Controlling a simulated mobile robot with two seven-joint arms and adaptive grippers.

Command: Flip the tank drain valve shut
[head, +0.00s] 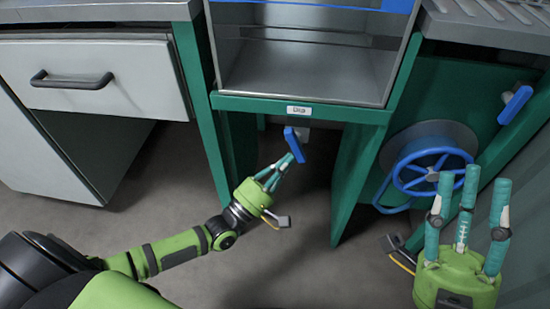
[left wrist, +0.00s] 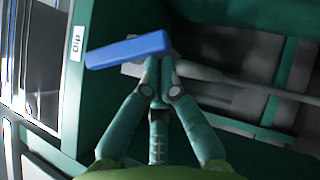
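The tank (head: 305,70) is a clear-fronted steel box in a green frame, with a small label that reads "Dip" in the left wrist view (left wrist: 77,43). Below it is the drain valve's blue lever (head: 295,145), slanting down in the head view. In the left wrist view the lever (left wrist: 128,50) lies across, in front of a grey pipe (left wrist: 215,75). My left gripper (head: 290,162) has its fingertips together at one end of the lever; whether they touch it I cannot tell. My right gripper (head: 470,180) is open and empty at the right.
A blue handwheel (head: 433,170) and a second blue lever (head: 515,105) are on the green panel at right. Green legs (head: 357,180) stand either side of the space under the tank. A drawer unit (head: 95,80) is at left. Open floor lies in front.

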